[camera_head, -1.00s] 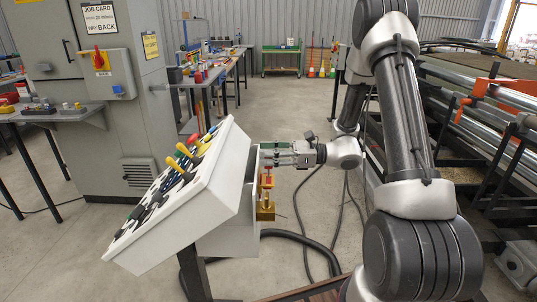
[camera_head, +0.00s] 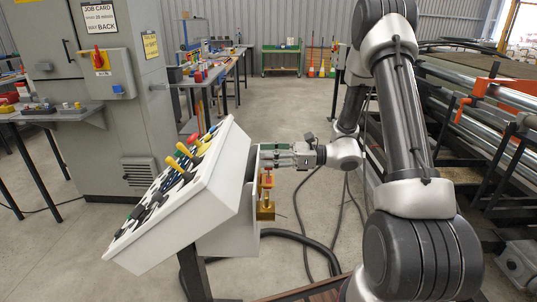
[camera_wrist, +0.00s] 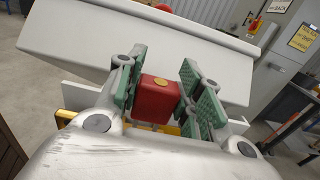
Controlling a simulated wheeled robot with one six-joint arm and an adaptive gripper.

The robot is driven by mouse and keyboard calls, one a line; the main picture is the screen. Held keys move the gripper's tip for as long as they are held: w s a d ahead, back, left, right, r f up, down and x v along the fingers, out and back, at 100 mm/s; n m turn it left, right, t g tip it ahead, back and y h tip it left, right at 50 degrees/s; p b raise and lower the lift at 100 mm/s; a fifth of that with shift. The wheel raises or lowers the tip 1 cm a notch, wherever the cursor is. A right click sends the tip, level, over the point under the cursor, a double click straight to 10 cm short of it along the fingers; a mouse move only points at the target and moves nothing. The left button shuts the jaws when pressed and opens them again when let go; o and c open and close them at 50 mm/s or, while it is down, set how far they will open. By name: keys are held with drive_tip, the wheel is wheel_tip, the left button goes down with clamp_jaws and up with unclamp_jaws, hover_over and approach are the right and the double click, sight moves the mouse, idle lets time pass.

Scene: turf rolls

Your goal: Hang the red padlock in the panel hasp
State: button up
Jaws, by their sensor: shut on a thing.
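The red padlock (camera_wrist: 157,99) is a red block with a round brass-coloured disc on its face. In the wrist view it sits between the green pads of my gripper (camera_wrist: 162,92), which is shut on it. In the head view my gripper (camera_head: 272,156) is at the right side of the white control panel (camera_head: 225,190). A small red piece (camera_head: 267,180) shows just below the fingers, above a brass-yellow bracket (camera_head: 265,211) on the panel's side. The padlock's shackle and the hasp opening are hidden or too small to tell.
The sloped panel face carries yellow-handled levers (camera_head: 183,150) and dark knobs. A grey cabinet (camera_head: 110,150) stands behind at the left. Black hoses (camera_head: 310,255) lie on the floor below. A rack with metal rollers (camera_head: 480,110) stands at the right. Floor behind the gripper is clear.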

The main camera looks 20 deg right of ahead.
drive_tip(key=shift+f, duration=2.3)
drive_tip(key=o, duration=1.1)
drive_tip(key=shift+o, duration=0.2)
drive_tip(key=v, duration=1.2)
